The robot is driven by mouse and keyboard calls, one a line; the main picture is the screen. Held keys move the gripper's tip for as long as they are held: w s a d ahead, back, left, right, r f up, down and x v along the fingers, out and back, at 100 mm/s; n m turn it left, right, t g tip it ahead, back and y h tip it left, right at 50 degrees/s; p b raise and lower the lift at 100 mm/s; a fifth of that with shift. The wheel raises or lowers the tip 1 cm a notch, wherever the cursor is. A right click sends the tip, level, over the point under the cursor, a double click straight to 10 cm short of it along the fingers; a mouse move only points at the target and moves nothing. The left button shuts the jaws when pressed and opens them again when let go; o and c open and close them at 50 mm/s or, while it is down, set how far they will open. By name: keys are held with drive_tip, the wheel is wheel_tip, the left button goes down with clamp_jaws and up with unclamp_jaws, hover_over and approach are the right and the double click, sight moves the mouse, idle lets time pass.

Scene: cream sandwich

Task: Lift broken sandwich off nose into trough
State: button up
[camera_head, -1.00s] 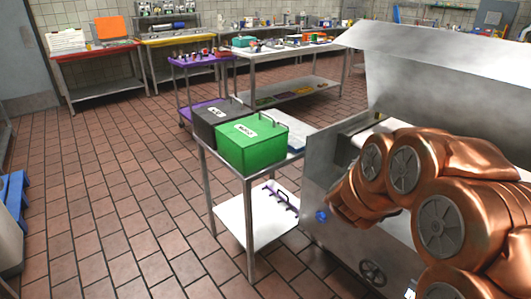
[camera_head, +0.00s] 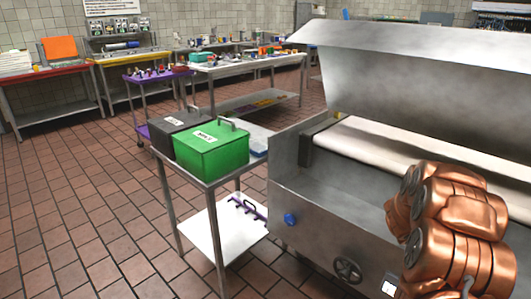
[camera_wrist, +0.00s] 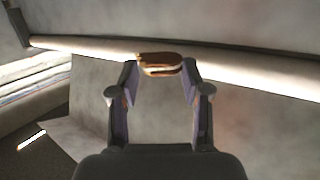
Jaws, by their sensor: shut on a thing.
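The broken sandwich (camera_wrist: 160,66), brown with a pale cream layer, is between the fingertips of my gripper (camera_wrist: 159,72) in the wrist view. My gripper is shut on it. Behind it runs the pale rounded nose (camera_wrist: 255,75) of the belt; I cannot tell if the sandwich still touches it. In the head view the white belt (camera_head: 385,148) runs under the steel hood, with the grey metal trough (camera_head: 330,192) along its front. My arm hides part of the machine there, and the gripper and sandwich do not show in that view.
A steel cart left of the machine holds a green box (camera_head: 212,150) and a black box (camera_head: 180,128). The sloped steel hood (camera_head: 420,85) overhangs the belt. Tables with items stand at the back. The tiled floor (camera_head: 80,220) at left is open.

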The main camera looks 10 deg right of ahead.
drive_tip(key=s+d+f+b, duration=0.1)
drive_tip(key=f+b, duration=0.1)
drive_tip(key=s+d+f+m+g+b, duration=0.1)
drive_tip(key=s+f+b, duration=0.1)
drive_tip(key=f, duration=0.1)
drive_tip(key=s+d+f+g+b, duration=0.1)
drive_tip(key=d+f+b, duration=0.1)
drive_tip(key=f, duration=0.1)
drive_tip(key=shift+s+f, duration=0.2)
idle(0.4)
drive_tip(key=o, duration=0.8)
drive_tip(key=shift+r, duration=0.15)
wheel_tip(320, 180, up, 10)
drive_tip(key=shift+f, duration=0.1)
